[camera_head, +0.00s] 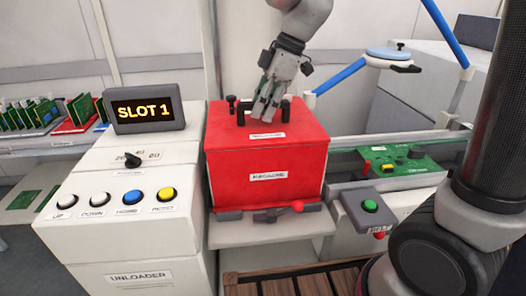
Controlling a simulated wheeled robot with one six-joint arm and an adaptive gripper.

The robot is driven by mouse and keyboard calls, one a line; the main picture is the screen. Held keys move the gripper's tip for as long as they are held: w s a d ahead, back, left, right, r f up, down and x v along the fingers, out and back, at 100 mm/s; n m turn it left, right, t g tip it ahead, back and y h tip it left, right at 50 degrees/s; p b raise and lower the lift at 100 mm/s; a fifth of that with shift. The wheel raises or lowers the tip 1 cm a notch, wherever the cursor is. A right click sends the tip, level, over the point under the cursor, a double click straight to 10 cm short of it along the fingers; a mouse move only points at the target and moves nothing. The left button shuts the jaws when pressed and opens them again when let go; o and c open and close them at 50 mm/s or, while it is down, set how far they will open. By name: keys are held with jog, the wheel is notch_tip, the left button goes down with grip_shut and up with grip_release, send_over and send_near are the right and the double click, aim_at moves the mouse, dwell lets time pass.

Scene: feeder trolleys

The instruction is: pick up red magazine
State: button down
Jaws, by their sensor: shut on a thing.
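The red magazine (225,178) is a red box with white labels on its top and front. It stands on a light shelf to the right of the unloader cabinet. A dark handle (242,116) with black posts rises from its top. My gripper (264,116) points down at the top of the box and is shut on the handle between the posts. The fingers hide part of the handle. The box sits level, and I see no gap under it.
The unloader cabinet (128,236) with a SLOT 1 display (145,113) and several buttons stands close on the left. A dark latch bar with a red knob (297,206) lies along the magazine's front foot. A conveyor with a green circuit board (398,158) is at right, beside a green-button box (370,205).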

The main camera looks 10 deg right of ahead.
jog(key=shift+w+r, duration=0.1)
jog(key=shift+r, duration=0.05)
notch_tip(320, 180, up, 10)
jog(key=shift+r, duration=0.25)
dwell(0.4)
jog(key=shift+r, duration=0.1)
notch_tip(320, 180, up, 7)
dwell(1.2)
jog(key=shift+s, duration=0.2)
jog(key=s+d, duration=0.3)
jog(key=s, duration=1.1)
jog(key=shift+s, duration=0.2)
dwell(0.6)
